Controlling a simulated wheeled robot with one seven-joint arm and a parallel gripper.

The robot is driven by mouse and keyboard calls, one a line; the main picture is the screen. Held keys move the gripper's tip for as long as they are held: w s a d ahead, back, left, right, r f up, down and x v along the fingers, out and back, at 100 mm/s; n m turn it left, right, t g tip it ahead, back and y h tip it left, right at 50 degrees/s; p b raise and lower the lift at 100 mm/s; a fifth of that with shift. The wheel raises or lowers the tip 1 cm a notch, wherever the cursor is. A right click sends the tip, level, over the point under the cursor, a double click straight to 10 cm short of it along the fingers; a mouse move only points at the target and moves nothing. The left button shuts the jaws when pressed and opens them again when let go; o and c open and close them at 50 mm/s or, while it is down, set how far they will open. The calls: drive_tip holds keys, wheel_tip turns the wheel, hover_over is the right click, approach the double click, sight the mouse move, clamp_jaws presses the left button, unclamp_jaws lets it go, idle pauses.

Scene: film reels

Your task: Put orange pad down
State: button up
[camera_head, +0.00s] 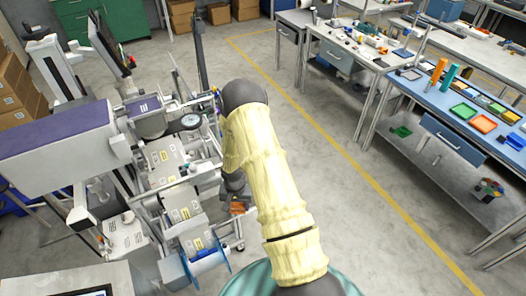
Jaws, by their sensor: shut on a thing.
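My arm, in a pale yellow cover, reaches up and then down to my gripper (237,198), which is small and partly hidden behind the arm. My gripper is shut on the orange pad (240,208), which shows as a small orange patch at its tip. The pad is beside the right side of the film machine (165,165). Whether it touches anything below is too small to tell.
A blue reel (206,268) sits at the machine's front. On the right, a blue-topped bench (425,95) bears several coloured trays and upright tubes. A green item (401,132) lies beneath it. Grey floor with a yellow line (350,160) is open between machine and benches.

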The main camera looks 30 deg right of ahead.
drive_tip(key=s+a+f+n+b, duration=0.2)
drive_tip(key=f+n, duration=0.1)
drive_tip(key=f, duration=0.5)
drive_tip(key=s+a+f+n+b, duration=0.2)
drive_tip(key=f+n, duration=0.1)
drive_tip(key=f, duration=0.5)
drive_tip(key=shift+s, duration=0.25)
